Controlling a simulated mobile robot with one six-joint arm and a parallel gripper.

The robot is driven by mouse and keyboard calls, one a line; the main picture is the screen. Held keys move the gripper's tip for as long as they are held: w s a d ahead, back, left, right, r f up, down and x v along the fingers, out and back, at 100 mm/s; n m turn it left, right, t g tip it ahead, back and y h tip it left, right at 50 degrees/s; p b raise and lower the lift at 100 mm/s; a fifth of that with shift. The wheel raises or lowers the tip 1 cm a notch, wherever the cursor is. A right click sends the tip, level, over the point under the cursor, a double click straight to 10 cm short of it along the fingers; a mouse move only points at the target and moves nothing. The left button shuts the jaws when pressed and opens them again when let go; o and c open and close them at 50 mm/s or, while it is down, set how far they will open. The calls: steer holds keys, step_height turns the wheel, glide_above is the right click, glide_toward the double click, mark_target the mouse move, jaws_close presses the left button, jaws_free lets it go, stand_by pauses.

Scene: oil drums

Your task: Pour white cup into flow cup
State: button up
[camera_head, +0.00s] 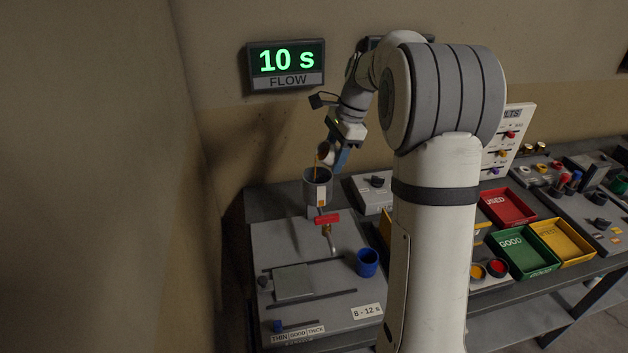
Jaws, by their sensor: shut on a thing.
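The flow cup (317,190) is a grey cup on a stand at the back of the grey station plate, with a small orange tag on its front. A red valve handle (327,219) and a brass spout sit below it. The liquid level inside the flow cup is hard to tell.
A wall display (286,65) reads "10 s FLOW". A blue cup (367,262) stands on the plate, front right of the spout. Red (508,207), green (523,251) and yellow (563,240) trays lie right of my arm. My arm hides part of the bench.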

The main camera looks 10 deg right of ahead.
steer(key=shift+f+h+b, duration=0.1)
steer(key=shift+h+b, duration=0.2)
steer(key=shift+b, duration=0.1)
steer(key=shift+r+h+b, duration=0.3)
steer(key=shift+h+b, duration=0.25)
steer(key=shift+h, duration=0.25)
stand_by(0.3)
steer(key=shift+a+f+t+h+b, duration=0.15)
steer(key=shift+f+t+h+b, duration=0.3)
steer(key=shift+h+b, duration=0.65)
steer(key=shift+r+h+b, duration=0.3)
steer(key=shift+r+h, duration=0.05)
steer(key=shift+h, duration=0.25)
steer(key=shift+f+h+b, duration=0.25)
steer(key=shift+h+b, duration=0.15)
steer(key=shift+b, duration=0.2)
steer(key=shift+a+f+t+h+b, duration=0.15)
steer(key=shift+f+t+h+b, duration=0.15)
steer(key=shift+h+b, duration=0.35)
